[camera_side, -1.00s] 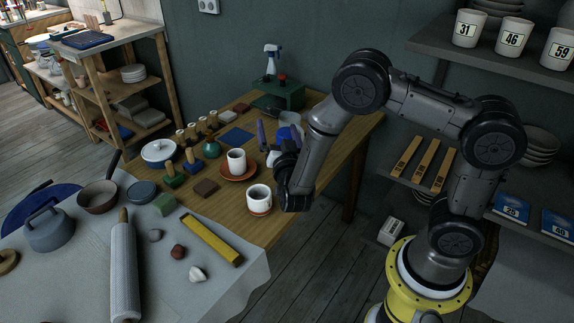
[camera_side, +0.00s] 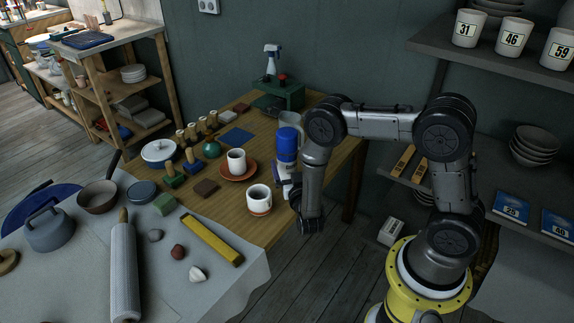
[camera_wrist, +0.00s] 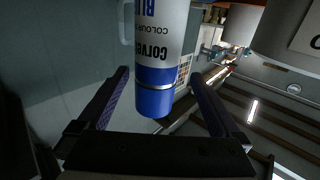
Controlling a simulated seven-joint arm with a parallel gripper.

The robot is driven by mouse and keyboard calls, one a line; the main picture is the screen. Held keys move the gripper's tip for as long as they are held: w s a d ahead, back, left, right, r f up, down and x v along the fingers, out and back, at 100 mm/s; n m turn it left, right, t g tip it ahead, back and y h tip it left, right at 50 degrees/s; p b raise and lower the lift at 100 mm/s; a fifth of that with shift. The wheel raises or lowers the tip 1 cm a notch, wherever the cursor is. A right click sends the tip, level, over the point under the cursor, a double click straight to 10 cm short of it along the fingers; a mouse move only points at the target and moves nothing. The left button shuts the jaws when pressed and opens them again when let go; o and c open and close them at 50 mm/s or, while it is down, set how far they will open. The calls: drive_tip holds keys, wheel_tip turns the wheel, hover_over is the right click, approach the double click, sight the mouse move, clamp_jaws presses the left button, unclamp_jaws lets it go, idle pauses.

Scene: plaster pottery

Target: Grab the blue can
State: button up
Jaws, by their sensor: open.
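The blue can (camera_side: 287,146) stands upright near the right edge of the wooden table, with a blue cap and a pale, labelled body. In the wrist view the can (camera_wrist: 157,55) appears upside down, its blue cap towards my palm. My gripper (camera_wrist: 160,74) is open, with a finger on each side of the can in that picture and gaps between. I cannot tell whether the can is between the fingertips in depth. In the side view my wrist is low, just right of the can, and the fingers are not clear.
A greyish vessel (camera_side: 293,118) stands behind the can. A green box (camera_side: 280,97) with a spray bottle is further back.

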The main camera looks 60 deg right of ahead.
drive_tip(key=shift+x, duration=2.7)
drive_tip(key=shift+s+d, duration=0.15)
drive_tip(key=shift+d, duration=0.05)
drive_tip(key=shift+r, duration=0.1)
clamp_jaws()
